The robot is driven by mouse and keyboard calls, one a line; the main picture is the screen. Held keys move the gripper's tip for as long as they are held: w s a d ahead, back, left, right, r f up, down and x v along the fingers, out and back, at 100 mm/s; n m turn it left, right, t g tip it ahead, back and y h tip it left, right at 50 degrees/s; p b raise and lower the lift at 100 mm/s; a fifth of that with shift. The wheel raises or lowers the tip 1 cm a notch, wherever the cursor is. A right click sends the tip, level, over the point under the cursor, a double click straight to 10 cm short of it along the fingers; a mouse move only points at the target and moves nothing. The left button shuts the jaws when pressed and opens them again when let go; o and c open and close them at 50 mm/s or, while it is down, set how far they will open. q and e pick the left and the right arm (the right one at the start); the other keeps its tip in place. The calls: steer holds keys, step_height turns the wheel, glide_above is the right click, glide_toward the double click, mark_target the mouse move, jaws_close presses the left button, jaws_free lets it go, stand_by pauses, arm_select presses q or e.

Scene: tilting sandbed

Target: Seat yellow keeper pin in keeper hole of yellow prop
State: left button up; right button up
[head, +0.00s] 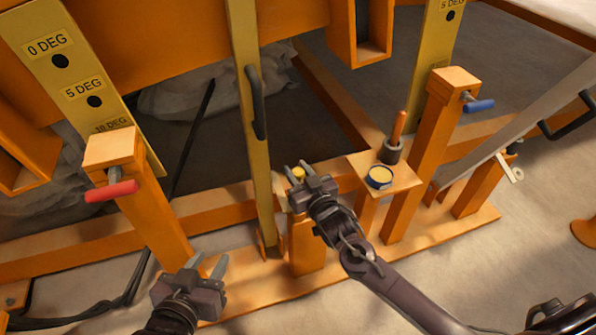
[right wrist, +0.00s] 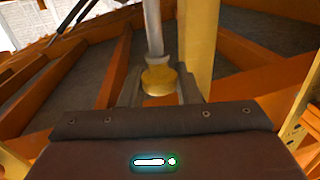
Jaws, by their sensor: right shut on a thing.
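The yellow prop (head: 250,60) is a tall, slightly tilted bar with a black handle on its side; its foot is at the orange base beam. Part of it also shows in the right wrist view (right wrist: 201,40). My right gripper (head: 296,172) is shut on the yellow keeper pin (head: 299,173), just right of the prop's lower part. The pin's round yellow head (right wrist: 159,78) sits between the fingers in the right wrist view, with a pale shaft beyond it. I cannot make out the keeper hole. My left gripper (head: 208,266) is open and empty at the lower left.
An orange post (head: 308,245) stands below my right gripper. To its right, a small orange stand (head: 400,183) carries a blue-rimmed round item (head: 380,177) and a dark cup with an orange-handled tool (head: 397,130). Posts with red (head: 111,191) and blue (head: 479,105) handles flank the prop.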

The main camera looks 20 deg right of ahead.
steer(key=shift+p, duration=0.3)
steer(key=shift+f+b, duration=2.7)
steer(key=shift+f, duration=1.35)
steer(key=o, duration=1.1)
steer(key=shift+c, duration=0.2)
steer(key=shift+s, duration=0.1)
steer(key=s+d+p, duration=0.1)
steer(key=s+p, duration=0.1)
steer(key=s, duration=0.5)
steer(key=shift+s+d, duration=0.15)
steer(key=shift+s, duration=0.15)
